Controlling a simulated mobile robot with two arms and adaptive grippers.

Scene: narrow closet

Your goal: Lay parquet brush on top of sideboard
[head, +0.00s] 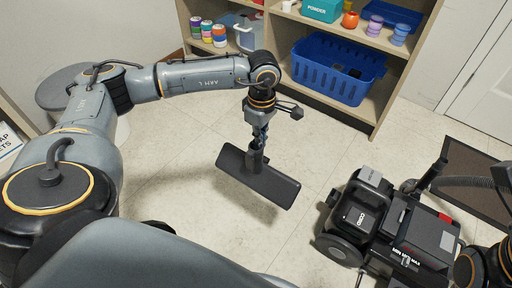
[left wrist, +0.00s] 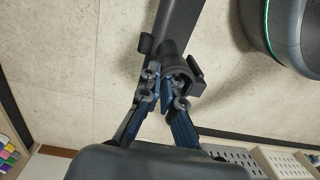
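The parquet brush (head: 270,186), a flat dark rectangular head with a short neck, hangs from my left gripper (head: 261,137) above the floor, tilted in the head view. In the left wrist view my left gripper (left wrist: 166,88) is closed around the brush's dark neck, and part of the brush (left wrist: 177,25) runs off the top edge. My right gripper is out of view; only part of my right arm shows at the bottom right of the head view. I cannot tell any surface for certain as the sideboard.
A wooden shelf unit (head: 377,112) at the back holds a blue basket (head: 335,82), paint cans (head: 207,31) and a teal box (head: 321,10). A black vacuum machine (head: 385,232) stands at the lower right, near a dark mat (head: 470,168). Tiled floor around the brush is clear.

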